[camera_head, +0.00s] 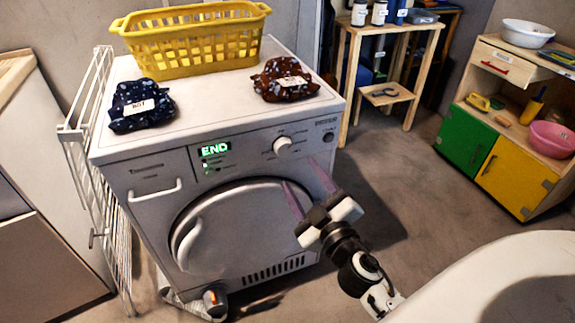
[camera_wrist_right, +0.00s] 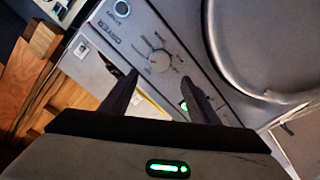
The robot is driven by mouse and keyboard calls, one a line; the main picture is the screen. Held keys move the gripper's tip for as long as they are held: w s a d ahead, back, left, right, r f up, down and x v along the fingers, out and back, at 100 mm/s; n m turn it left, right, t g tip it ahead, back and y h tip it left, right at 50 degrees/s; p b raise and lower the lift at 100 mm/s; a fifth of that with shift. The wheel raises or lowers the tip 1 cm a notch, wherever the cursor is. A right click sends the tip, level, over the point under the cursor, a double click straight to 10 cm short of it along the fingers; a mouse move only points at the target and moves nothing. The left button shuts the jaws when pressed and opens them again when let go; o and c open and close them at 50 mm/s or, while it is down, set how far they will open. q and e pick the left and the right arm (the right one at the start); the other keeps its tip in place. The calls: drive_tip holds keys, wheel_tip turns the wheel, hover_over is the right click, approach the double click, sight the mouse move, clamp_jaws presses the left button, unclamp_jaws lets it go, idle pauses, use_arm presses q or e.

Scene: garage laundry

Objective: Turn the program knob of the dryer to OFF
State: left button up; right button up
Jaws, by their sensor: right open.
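The white dryer (camera_head: 150,220) stands at the left centre in the head view, its round door closed. Its program knob (camera_head: 282,145) is a light round dial on the upper right of the front panel. It also shows in the right wrist view as a knob (camera_wrist_right: 158,62) ringed by marks too small to read. A green display (camera_head: 215,149) reads END. My right gripper (camera_head: 299,172) is open and empty, below and in front of the knob. In the wrist view its fingertips (camera_wrist_right: 160,78) sit on either side just short of the knob, apparently not touching. My left gripper is not in view.
A yellow basket (camera_head: 190,45) and two dark cloth bundles (camera_head: 140,105) (camera_head: 285,80) lie on the dryer top. A folded drying rack (camera_head: 90,180) leans at its left side. A wooden shelf (camera_head: 385,30) stands behind right. Floor to the right is clear.

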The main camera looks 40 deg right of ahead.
sight(284, 151)
drive_tip(key=p+x, duration=0.1)
drive_tip(key=x, duration=0.7)
drive_tip(key=shift+w+r, duration=0.1)
drive_tip(key=shift+w, duration=0.15)
drive_tip(key=shift+w+d, duration=0.15)
drive_tip(key=shift+w, duration=0.5)
drive_tip(key=c, duration=1)
drive_tip(key=shift+n, duration=0.4)
drive_tip(key=n, duration=0.3)
drive_tip(key=shift+n, duration=0.4)
drive_tip(key=n, duration=0.5)
drive_tip(key=shift+f, duration=0.25)
drive_tip(key=shift+n, duration=0.3)
